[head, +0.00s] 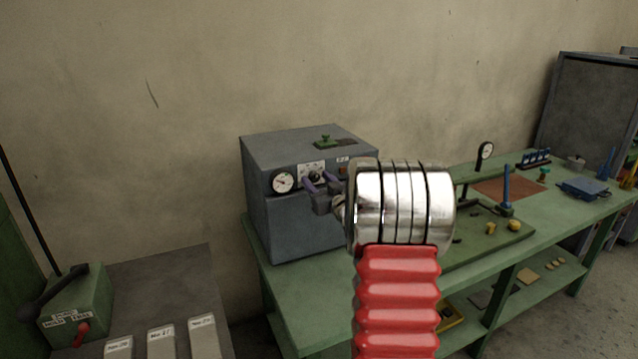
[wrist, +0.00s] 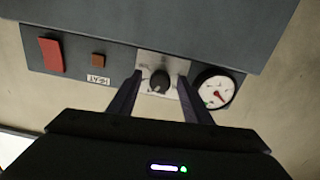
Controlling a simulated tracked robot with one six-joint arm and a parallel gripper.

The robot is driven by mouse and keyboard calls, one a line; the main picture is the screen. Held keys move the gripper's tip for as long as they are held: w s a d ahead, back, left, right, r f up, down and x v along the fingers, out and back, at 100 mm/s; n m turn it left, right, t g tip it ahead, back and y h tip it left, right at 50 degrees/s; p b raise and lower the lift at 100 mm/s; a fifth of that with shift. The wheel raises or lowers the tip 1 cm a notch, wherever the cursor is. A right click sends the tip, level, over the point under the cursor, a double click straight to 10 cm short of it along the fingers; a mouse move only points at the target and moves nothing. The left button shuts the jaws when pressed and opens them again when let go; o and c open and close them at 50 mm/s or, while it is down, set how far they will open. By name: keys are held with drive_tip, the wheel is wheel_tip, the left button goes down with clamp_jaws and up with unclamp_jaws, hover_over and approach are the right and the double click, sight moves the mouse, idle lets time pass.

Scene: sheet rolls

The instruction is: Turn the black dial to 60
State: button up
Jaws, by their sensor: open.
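The black dial (wrist: 160,82) sits on a pale scale plate (wrist: 148,66) on the front of a grey machine box (head: 291,225). In the wrist view my gripper (wrist: 158,88) is open, with one finger on each side of the dial. The fingers look apart from the dial, but I cannot tell how far they reach along it. In the head view the dial (head: 316,176) shows small behind my purple-grey fingers (head: 322,185). The scale figures and the dial's setting are too small to read.
A round gauge (head: 284,182) is beside the dial, also seen in the wrist view (wrist: 215,90). A red switch (wrist: 51,54), a small brown square (wrist: 98,60) and a HEAT label (wrist: 98,79) share the panel. The green bench (head: 300,285) holds tools.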

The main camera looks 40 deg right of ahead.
drive_tip(key=v, duration=1.4)
drive_tip(key=shift+w+f, duration=0.1)
idle(0.3)
